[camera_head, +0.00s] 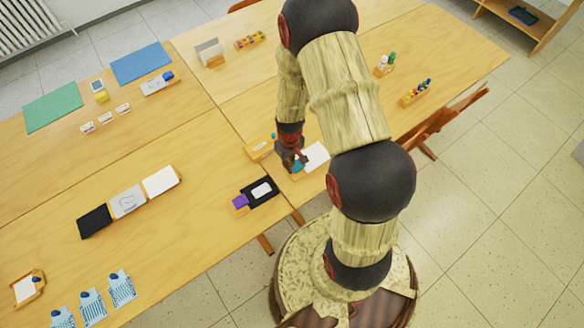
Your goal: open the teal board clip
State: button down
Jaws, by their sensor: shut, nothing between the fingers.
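My gripper (297,166) points down over the near edge of the right-hand table, just in front of my arm. It is shut with nothing visible in it. A small teal patch, likely the teal board clip (298,168), shows right at my fingertips. It sits at the left end of a board with white paper (315,157). The gripper hides much of the clip. I cannot tell whether the clip is open or closed, or whether the fingers touch it.
A wooden box (259,148) stands just left of my gripper. A black mat (268,188) with a white piece and a purple block (240,201) lie at the near edge. Wooden holders (415,94) with coloured items stand to the right. The table (190,215) left of the mat has bare room.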

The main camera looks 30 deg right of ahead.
notch_tip(320, 180, up, 10)
jog(key=a, duration=0.3)
jog(key=shift+f, duration=0.25)
jog(key=shift+s, duration=0.1)
jog(key=s+a+r+t+b, duration=0.2)
jog(key=s+r+b, duration=0.1)
jog(key=r, duration=0.6)
jog(key=s+a+r+t+b, duration=0.1)
jog(key=s+a+r+b, duration=0.1)
jog(key=s+r, duration=0.3)
jog(key=s+a+r+t+b, duration=0.2)
jog(key=s+r, duration=0.3)
jog(key=r, duration=0.8)
jog(key=shift+a+m+t+b, duration=0.3)
jog(key=shift+a+b, duration=0.35)
jog(key=shift+b, duration=0.2)
